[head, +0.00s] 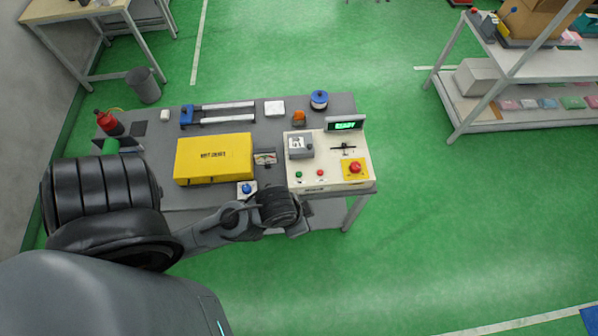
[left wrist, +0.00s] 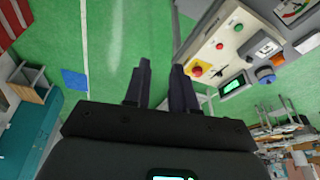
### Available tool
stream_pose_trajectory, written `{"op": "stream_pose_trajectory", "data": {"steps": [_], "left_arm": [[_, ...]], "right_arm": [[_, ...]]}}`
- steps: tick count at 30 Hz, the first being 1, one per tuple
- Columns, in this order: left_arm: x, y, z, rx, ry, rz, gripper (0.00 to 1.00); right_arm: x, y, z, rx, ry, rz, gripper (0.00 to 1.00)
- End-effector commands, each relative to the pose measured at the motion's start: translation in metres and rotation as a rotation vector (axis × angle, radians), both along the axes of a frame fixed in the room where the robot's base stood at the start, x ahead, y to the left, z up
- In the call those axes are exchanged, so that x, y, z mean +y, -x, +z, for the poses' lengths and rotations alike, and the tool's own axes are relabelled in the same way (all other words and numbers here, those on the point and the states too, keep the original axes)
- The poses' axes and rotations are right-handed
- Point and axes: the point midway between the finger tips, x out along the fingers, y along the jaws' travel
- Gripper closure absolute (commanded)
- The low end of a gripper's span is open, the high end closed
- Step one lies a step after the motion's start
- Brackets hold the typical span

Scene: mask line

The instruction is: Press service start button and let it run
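A cream control panel (head: 328,180) sits at the right end of the grey table, with a green button (head: 299,175), a small red button (head: 320,173) and a large red button on yellow (head: 355,167). Its display (head: 345,126) is lit green and seems to read READY. A blue button (head: 246,188) on a small white box lies left of the panel. I cannot read which is labelled service start. My left gripper (head: 302,228) is at the table's front edge, before the panel, touching no button. Its fingers (left wrist: 160,85) are apart and empty. My right gripper is not in view.
A yellow case (head: 213,158) lies left of the panel, a small gauge (head: 265,157) between them. An orange beacon (head: 299,118) and blue roll (head: 319,99) stand behind. A shelf (head: 520,75) stands back right. Green floor right of the table is clear.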

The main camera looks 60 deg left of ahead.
Motion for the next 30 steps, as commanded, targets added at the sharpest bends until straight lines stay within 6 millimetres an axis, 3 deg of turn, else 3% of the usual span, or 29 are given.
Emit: {"op": "stream_pose_trajectory", "data": {"steps": [1, 5, 30], "left_arm": [[-0.0004, 0.0001, 0.0, 0.0, 0.001, 0.001, 0.83], [-0.0006, 0.0001, 0.0, 0.0, 0.002, 0.001, 1.0], [0.0025, 0.0006, -0.0006, 0.001, -0.011, -0.008, 1.0]], "right_arm": [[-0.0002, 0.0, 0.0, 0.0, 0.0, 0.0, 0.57], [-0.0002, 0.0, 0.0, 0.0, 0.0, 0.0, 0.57], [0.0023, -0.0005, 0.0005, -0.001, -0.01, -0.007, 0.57]]}}
